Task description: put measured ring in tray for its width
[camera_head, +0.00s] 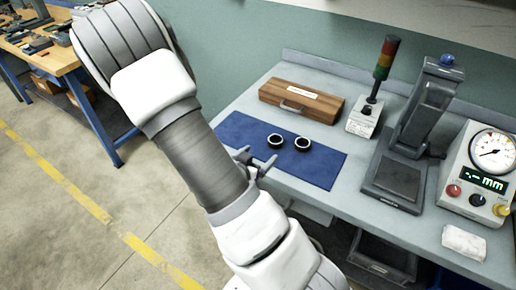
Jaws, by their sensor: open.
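Two dark rings with pale inner faces lie on the blue mat (322,168): a left ring (275,141) and a right ring (302,143), a small gap apart. My gripper (259,160) is open at the mat's front left edge, just in front of the left ring. It looks empty, though my arm hides part of it. The measuring device (490,165) at the right has a round dial and a green display showing dashes and "mm". A dark open tray or bin (383,258) is below the table's front; its inside looks empty. I cannot tell any width labels.
On the grey table (240,115) are a wooden box (301,101), a signal light (364,118), a dark press-like stand (405,170) and a white cloth or block (464,242). Another workbench (40,50) stands at the far left. My arm covers the picture's middle left.

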